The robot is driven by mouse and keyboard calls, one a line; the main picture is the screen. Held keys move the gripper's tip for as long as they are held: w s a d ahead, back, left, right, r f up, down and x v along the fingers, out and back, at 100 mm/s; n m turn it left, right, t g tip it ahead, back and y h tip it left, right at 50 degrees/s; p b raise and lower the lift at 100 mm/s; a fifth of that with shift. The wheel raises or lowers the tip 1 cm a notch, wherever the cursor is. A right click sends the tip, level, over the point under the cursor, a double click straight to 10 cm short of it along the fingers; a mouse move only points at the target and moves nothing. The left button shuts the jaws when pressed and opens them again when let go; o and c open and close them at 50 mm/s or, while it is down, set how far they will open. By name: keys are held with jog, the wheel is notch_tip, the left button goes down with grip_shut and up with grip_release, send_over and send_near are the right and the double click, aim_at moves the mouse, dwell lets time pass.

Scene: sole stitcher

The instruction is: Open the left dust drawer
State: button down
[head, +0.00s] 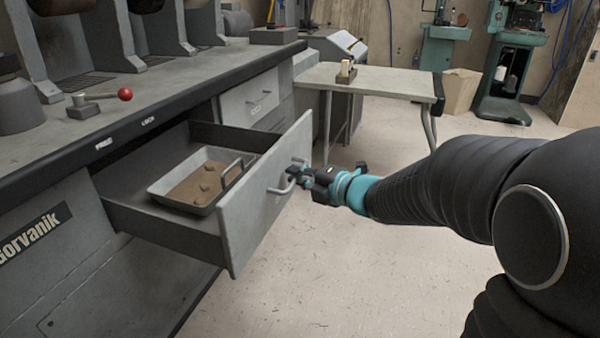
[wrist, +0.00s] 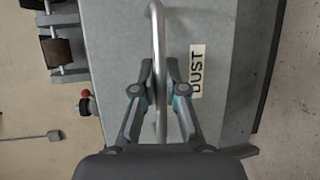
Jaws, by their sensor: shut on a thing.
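The left dust drawer (head: 258,205) is pulled well out of the grey machine bench in the head view. Inside it sits a metal tray (head: 165,190) with a handle and some brown dust and lumps. My gripper (head: 297,176) is at the drawer's front, shut on its bar handle (head: 280,188). In the wrist view the handle (wrist: 157,45) runs between the two fingers of my gripper (wrist: 159,80). A "DUST" label (wrist: 197,71) shows beside it on the drawer front.
A second drawer (head: 250,98) to the right is closed. A lever with a red knob (head: 125,94) stands on the bench top. A small table (head: 385,84) stands behind. The floor (head: 330,270) in front of the open drawer is clear.

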jog(key=c, duration=1.2)
grip_release()
jog(key=shift+d, duration=0.1)
jog(key=v, duration=1.2)
